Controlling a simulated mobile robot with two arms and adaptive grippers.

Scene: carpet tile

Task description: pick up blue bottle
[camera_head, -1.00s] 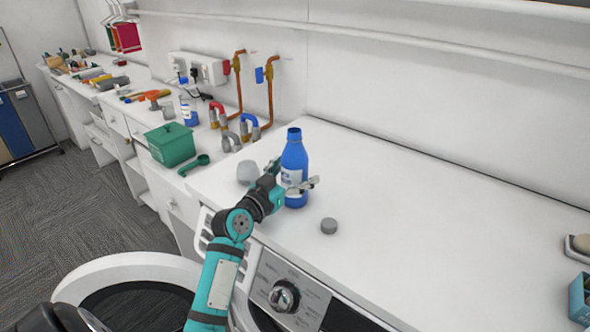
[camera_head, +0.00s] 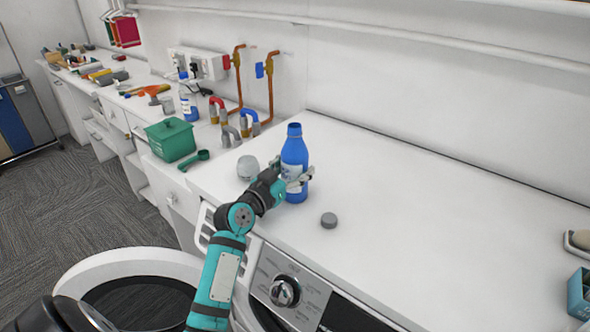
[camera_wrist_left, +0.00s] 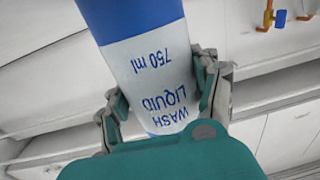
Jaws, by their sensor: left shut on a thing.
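The blue bottle (camera_head: 294,155) stands upright on the white worktop above the washing machine, its top uncapped. My left gripper (camera_head: 296,184) is shut on its lower body, with a finger on each side. In the left wrist view the bottle (camera_wrist_left: 150,65) fills the middle, with a white label reading wash liquid, 750 ml. The left gripper (camera_wrist_left: 165,100) has both fingers against the label's sides there. My right gripper is not in view.
A grey cap (camera_head: 329,220) lies right of the bottle, and a whitish round cup (camera_head: 248,168) stands close on its left. A green box (camera_head: 171,140) and green scoop (camera_head: 195,160) are further left. The worktop (camera_head: 430,220) to the right is mostly clear.

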